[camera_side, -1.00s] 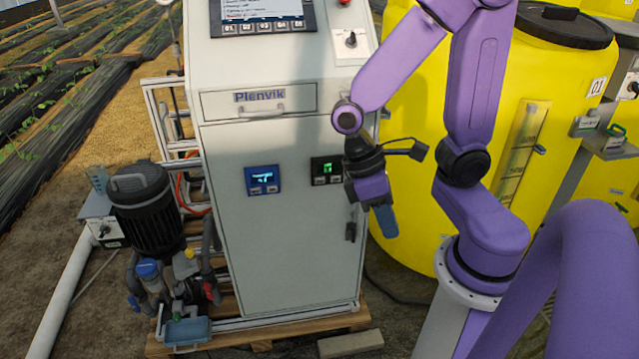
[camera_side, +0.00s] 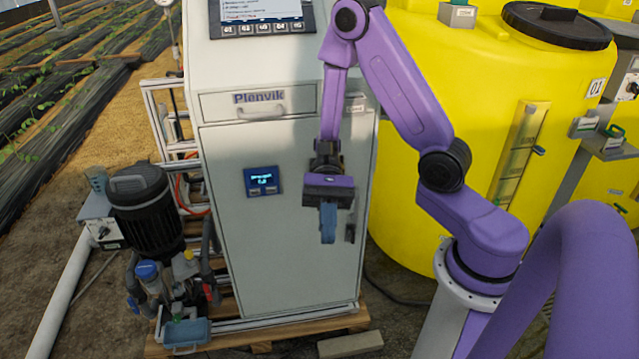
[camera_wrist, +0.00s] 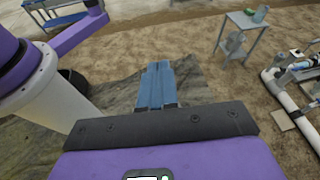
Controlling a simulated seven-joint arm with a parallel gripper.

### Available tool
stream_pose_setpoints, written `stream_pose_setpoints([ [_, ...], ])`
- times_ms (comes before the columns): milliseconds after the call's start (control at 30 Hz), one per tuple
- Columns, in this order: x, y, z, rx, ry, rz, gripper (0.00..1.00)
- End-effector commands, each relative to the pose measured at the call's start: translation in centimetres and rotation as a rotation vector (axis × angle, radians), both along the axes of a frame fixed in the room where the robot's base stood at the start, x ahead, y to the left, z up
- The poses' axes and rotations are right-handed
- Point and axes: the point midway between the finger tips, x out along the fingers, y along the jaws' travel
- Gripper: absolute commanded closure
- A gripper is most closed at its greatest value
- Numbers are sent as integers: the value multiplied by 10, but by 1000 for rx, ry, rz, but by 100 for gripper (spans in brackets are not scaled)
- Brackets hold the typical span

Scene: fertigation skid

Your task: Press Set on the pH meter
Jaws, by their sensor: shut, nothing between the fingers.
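A blue meter (camera_side: 263,181) with a lit display and two pale buttons below it is set in the front of the white cabinet (camera_side: 240,240). Its text is too small to read, so I cannot tell whether it is the pH meter. A second, dark meter with a green display, seen earlier to its right, is now hidden behind my gripper. My gripper (camera_side: 328,238) hangs in front of the cabinet, to the right of and lower than the blue meter, blue fingers pointing down. In the wrist view the fingers (camera_wrist: 157,72) are together and empty; no meter shows there.
A drawer handle (camera_side: 262,111) and a control screen (camera_side: 263,12) are above the meters. A yellow tank (camera_side: 440,200) stands right of the cabinet, a black pump motor (camera_side: 142,205) left. The wrist view shows open ground and a small table (camera_wrist: 242,22).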

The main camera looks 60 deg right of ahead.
Motion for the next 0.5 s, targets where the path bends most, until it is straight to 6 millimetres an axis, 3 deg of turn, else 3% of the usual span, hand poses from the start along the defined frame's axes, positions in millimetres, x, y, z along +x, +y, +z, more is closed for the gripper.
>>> stream_pose_setpoints([
  [267, 51, -7, -13, 93, 184, -381, 100],
  [500, 94, -28, -29, 185, 319, -714, 100],
])
